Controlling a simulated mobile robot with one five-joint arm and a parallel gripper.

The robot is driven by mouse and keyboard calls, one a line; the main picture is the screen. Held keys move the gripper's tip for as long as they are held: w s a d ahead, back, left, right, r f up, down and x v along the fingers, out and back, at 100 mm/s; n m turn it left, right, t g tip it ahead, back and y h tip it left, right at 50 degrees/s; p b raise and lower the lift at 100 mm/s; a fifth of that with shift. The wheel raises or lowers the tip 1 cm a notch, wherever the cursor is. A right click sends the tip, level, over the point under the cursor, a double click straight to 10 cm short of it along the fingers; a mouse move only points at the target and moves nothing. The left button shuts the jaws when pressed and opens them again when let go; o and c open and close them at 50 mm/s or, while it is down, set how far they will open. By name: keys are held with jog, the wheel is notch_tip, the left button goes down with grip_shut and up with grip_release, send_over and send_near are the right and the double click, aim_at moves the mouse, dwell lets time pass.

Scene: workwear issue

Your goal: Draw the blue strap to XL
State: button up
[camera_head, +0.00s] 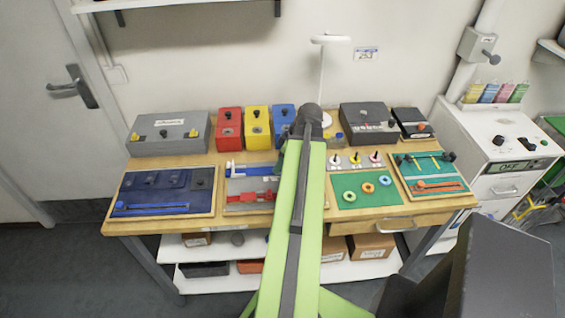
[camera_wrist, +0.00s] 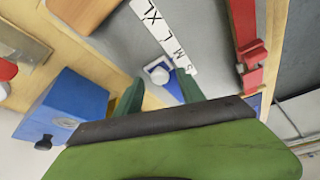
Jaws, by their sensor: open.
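In the wrist view a grey board carries a white size strip (camera_wrist: 165,36) marked S, M, L and XL. A blue strap piece with a white fitting (camera_wrist: 158,72) shows beside the strip near its S end. My gripper (camera_wrist: 160,79) is open, its two green fingers on either side of this piece; whether they touch it I cannot tell. A red strap (camera_wrist: 243,30) runs along the board's right side. In the head view the blue strap (camera_head: 257,169) lies at the back of the board, partly behind my arm, which hides the gripper.
A blue box (camera_wrist: 68,103) with a dark knob stands close to my gripper in the wrist view. Red (camera_head: 229,128) and yellow (camera_head: 257,126) boxes line the bench's back. A blue mat (camera_head: 165,190) lies left, a green ring board (camera_head: 362,188) right.

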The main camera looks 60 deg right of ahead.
grip_shut()
dwell(1.4)
